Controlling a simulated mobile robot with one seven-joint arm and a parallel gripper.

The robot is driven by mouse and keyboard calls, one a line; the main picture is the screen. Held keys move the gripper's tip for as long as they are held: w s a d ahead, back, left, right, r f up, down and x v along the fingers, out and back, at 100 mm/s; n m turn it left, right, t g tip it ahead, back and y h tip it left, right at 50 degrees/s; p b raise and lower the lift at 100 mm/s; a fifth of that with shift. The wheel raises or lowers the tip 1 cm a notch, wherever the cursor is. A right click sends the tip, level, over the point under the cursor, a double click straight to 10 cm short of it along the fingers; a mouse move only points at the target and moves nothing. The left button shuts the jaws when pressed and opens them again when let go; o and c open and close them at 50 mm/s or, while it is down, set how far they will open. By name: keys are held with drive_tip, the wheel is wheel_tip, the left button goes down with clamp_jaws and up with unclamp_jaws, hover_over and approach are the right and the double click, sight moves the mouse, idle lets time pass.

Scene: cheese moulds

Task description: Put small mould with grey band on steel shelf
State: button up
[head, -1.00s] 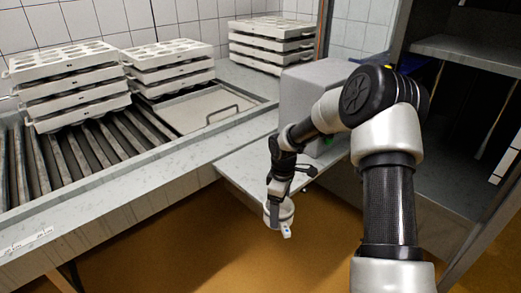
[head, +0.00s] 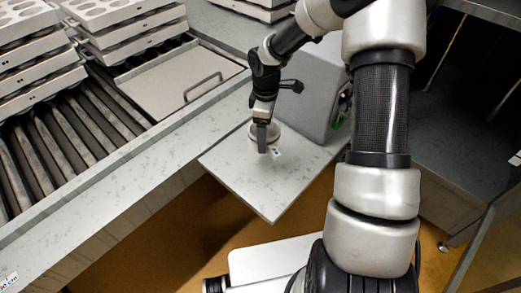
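A small whitish mould (head: 271,133) is at my gripper (head: 262,138), with a small white and blue tag at its lower right. My gripper points down and is shut on the mould, with one finger in front of its wall. That finger hides part of the mould, and I cannot make out a grey band. The mould is over the flat steel shelf (head: 265,195), towards its back, beside the grey box. I cannot tell whether its base touches the shelf.
A grey box (head: 308,85) stands at the shelf's back right. On the left is a roller conveyor (head: 75,130) with stacked mould trays (head: 130,30) and a handled steel plate (head: 180,75). The front of the shelf is clear. A dark cabinet (head: 450,130) stands on the right.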

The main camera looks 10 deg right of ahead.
wheel_tip(320, 180, down, 10)
drive_tip(key=shift+r+b, duration=0.1)
drive_tip(key=shift+b, duration=0.5)
drive_tip(key=shift+f, duration=0.2)
drive_tip(key=o, duration=1.1)
drive_tip(key=shift+r, duration=0.1)
wheel_tip(320, 180, up, 12)
drive_tip(key=shift+r+p, duration=0.15)
drive_tip(key=shift+p, duration=0.6)
